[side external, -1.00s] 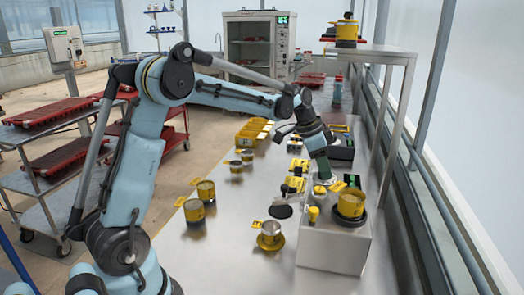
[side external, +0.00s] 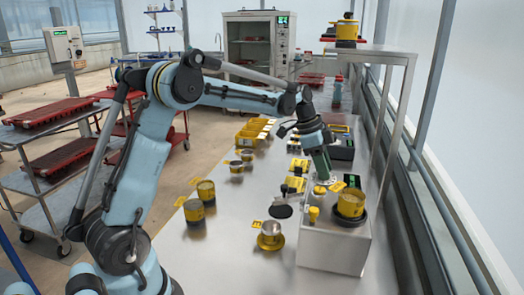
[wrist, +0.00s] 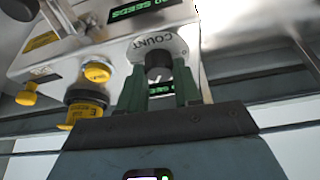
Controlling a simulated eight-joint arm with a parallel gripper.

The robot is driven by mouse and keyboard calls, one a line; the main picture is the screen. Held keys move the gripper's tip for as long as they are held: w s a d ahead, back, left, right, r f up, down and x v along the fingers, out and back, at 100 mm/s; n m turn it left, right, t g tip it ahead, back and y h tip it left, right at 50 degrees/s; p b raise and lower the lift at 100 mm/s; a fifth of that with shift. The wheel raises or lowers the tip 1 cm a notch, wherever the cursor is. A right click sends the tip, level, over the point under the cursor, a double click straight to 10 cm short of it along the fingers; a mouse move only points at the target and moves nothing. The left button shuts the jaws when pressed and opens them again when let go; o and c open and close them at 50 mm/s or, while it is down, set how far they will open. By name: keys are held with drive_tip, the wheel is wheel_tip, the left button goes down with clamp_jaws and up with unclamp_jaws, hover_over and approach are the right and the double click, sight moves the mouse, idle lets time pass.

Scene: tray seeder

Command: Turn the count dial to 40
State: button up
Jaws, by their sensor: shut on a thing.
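The count dial (wrist: 158,64) is a dark knob under a pale plate marked COUNT on the seeder (side external: 336,248). My gripper (wrist: 159,80) has its green fingers on either side of the knob and is shut on it. In the side view my gripper (side external: 322,180) reaches down to the top of the seeder, and the fingers hide the dial there. A display (wrist: 145,8) with green letters shows SEEDS after a number ending in 0; its first digit is cut off. The dial's pointer and scale cannot be read.
Yellow knobs (wrist: 97,72) and a yellow-and-black canister (wrist: 86,108) sit near the dial. A yellow pot (side external: 351,204) stands on the seeder's right. A metal cup on a yellow base (side external: 270,236) and yellow tins (side external: 206,191) stand left.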

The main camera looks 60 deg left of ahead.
drive_tip(key=o, duration=1)
drive_tip(key=shift+o, duration=0.2)
drive_tip(key=v, duration=1.2)
drive_tip(key=s+d+f+n+t+y, duration=0.1)
drive_tip(key=s+d+f+n+t, duration=0.1)
drive_tip(key=s+d+f+n, duration=0.3)
drive_tip(key=s+d+f+n+t+y, duration=0.2)
drive_tip(key=s+d+f+n, duration=0.2)
drive_tip(key=s+d, duration=0.4)
drive_tip(key=s+f, duration=0.1)
drive_tip(key=s, duration=0.3)
drive_tip(key=shift+s+n, duration=0.4)
